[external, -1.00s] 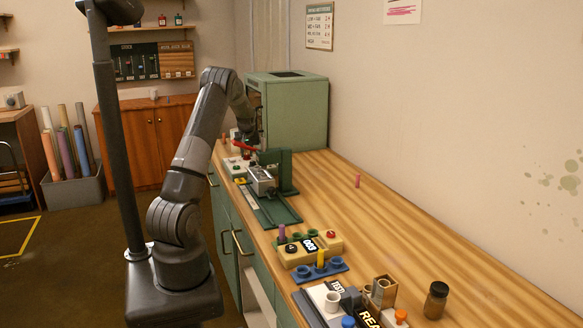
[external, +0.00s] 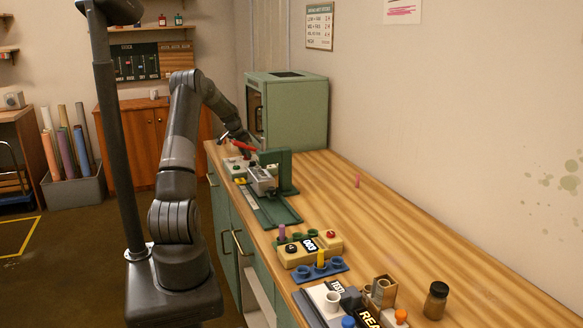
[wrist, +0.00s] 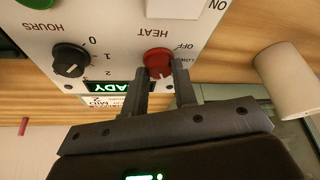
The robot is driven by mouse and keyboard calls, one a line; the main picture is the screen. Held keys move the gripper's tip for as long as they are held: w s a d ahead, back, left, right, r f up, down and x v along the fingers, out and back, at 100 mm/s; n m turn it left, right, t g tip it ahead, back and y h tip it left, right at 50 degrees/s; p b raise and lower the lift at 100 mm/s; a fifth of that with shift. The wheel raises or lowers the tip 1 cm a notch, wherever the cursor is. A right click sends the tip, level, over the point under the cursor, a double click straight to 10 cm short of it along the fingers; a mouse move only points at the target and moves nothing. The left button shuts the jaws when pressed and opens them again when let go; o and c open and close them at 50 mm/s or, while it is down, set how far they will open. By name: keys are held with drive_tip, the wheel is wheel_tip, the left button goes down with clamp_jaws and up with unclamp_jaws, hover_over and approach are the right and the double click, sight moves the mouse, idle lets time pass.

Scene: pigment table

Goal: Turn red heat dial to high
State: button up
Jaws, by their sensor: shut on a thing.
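The red heat dial (wrist: 158,62) is on a white control panel (wrist: 110,35) in the wrist view, under the upside-down label HEAT, with OFF and LOW marks beside it. My gripper (wrist: 162,75) is shut on the dial, one dark finger on each side. The fingers hide part of the dial and the marks past LOW, so no high mark shows.
A black HOURS dial (wrist: 71,60) and a white ON switch (wrist: 175,8) flank the heat dial. The green oven (external: 298,115) stands behind, and a green press (external: 282,172) stands nearer on the bench.

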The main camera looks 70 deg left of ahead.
drive_tip(key=shift+s+a+m+h, duration=0.15)
drive_tip(key=shift+m+h, duration=0.55)
drive_tip(key=shift+m, duration=1.1)
drive_tip(key=o, duration=1)
drive_tip(key=v, duration=1)
drive_tip(key=shift+s+r, duration=0.2)
drive_tip(key=shift+r, duration=0.1)
